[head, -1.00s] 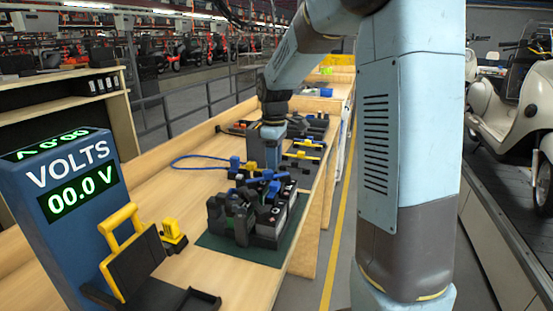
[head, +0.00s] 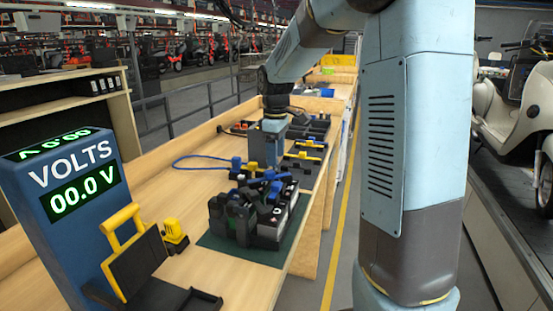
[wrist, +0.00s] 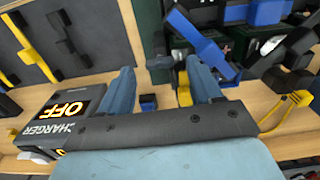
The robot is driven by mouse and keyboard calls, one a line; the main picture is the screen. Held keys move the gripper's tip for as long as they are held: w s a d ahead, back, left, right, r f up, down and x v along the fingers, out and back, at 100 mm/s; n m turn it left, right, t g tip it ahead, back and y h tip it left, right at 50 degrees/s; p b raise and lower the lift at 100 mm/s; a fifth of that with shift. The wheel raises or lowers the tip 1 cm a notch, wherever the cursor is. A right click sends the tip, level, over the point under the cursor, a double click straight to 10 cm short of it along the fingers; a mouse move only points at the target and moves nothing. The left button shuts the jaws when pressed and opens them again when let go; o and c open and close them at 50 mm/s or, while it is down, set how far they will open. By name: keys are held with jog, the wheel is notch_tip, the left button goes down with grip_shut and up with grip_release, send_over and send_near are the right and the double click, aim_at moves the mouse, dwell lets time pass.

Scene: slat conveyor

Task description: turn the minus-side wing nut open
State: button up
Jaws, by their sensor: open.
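My gripper (wrist: 160,66) is open in the wrist view, its two blue fingers apart with nothing held between them. In the head view my gripper (head: 270,152) points down behind the battery (head: 262,215), and its fingers are mostly hidden. The battery stands on a dark green mat (head: 222,245), with dark clamp-like parts and a blue bar (head: 266,179) on top. In the wrist view a blue angled piece (wrist: 195,36) lies beyond the right finger. I cannot clearly identify the minus-side wing nut in either view.
A charger (wrist: 62,112) reading OFF lies left of my fingers in the wrist view. A small blue-topped block (wrist: 148,102) and a yellow part (wrist: 183,90) are close to the fingers. A VOLTS meter (head: 75,185) reads 00.0 V. Bare bench (head: 165,195) shows left of the battery.

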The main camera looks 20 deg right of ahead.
notch_tip(320, 180, up, 12)
jog(key=shift+f, duration=0.15)
jog(key=shift+s, duration=0.1)
dwell(0.4)
